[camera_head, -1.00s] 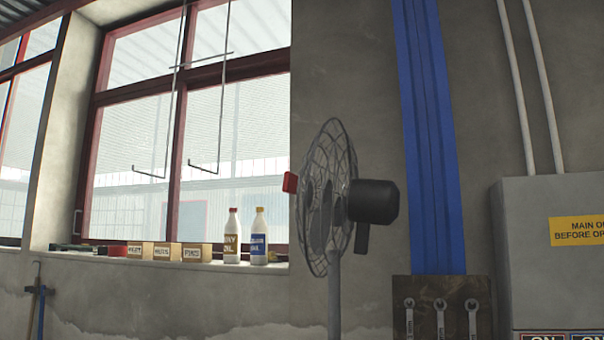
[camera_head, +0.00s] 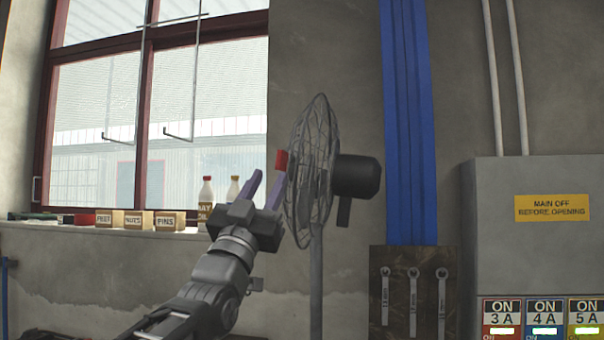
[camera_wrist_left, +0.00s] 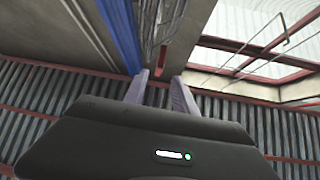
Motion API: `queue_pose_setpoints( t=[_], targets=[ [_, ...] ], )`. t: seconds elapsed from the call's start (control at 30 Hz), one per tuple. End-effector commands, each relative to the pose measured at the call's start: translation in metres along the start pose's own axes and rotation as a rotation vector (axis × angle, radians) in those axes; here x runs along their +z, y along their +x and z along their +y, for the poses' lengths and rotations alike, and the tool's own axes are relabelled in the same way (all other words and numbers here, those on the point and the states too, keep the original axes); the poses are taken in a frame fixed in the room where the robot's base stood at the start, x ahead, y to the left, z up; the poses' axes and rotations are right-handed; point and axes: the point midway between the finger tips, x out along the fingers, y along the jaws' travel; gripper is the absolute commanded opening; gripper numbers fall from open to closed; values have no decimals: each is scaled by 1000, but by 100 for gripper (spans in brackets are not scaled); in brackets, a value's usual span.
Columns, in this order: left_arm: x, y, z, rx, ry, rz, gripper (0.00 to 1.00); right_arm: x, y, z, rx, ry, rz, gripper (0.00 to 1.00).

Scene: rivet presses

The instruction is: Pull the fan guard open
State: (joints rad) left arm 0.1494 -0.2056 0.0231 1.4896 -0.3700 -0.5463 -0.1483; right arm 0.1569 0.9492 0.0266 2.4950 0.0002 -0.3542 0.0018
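A stand fan has a round wire guard (camera_head: 313,165) seen nearly edge-on, with a dark motor housing (camera_head: 356,176) on its right side. A red tab (camera_head: 281,160) sticks out from the guard's left side. My left gripper (camera_head: 267,180) is just left of the guard, its two purple fingers pointing up, apart and empty. The right finger overlaps the tab's lower end in the head view; contact cannot be told. In the left wrist view the red tab (camera_wrist_left: 163,54) shows beyond and between the open fingertips (camera_wrist_left: 160,78). My right gripper is not in view.
The fan's pole (camera_head: 316,285) stands right of my left forearm. A window sill (camera_head: 90,240) holds small labelled boxes (camera_head: 133,220) and bottles (camera_head: 205,200), one partly hidden by my gripper. A wrench board (camera_head: 413,293) and a grey electrical cabinet (camera_head: 530,235) are at right.

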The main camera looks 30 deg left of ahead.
Motion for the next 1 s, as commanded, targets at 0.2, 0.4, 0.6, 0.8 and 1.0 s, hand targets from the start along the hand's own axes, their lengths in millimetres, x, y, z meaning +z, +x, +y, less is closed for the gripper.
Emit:
queue_pose_setpoints(
  t=[0.2, 0.4, 0.6, 0.8, 1.0],
  targets=[
    [0, 0, 1, 3, 22, 7, 33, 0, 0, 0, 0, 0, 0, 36],
    [0, 4, 2, 3, 20, 5, 33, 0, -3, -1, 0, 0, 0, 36],
    [-1, 26, 2, 4, 19, 3, 33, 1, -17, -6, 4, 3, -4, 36],
    [-2, 59, 2, 3, 18, 3, 33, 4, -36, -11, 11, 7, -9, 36],
    [0, 77, 2, 3, 19, 4, 33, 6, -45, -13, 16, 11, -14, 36]
  ],
)
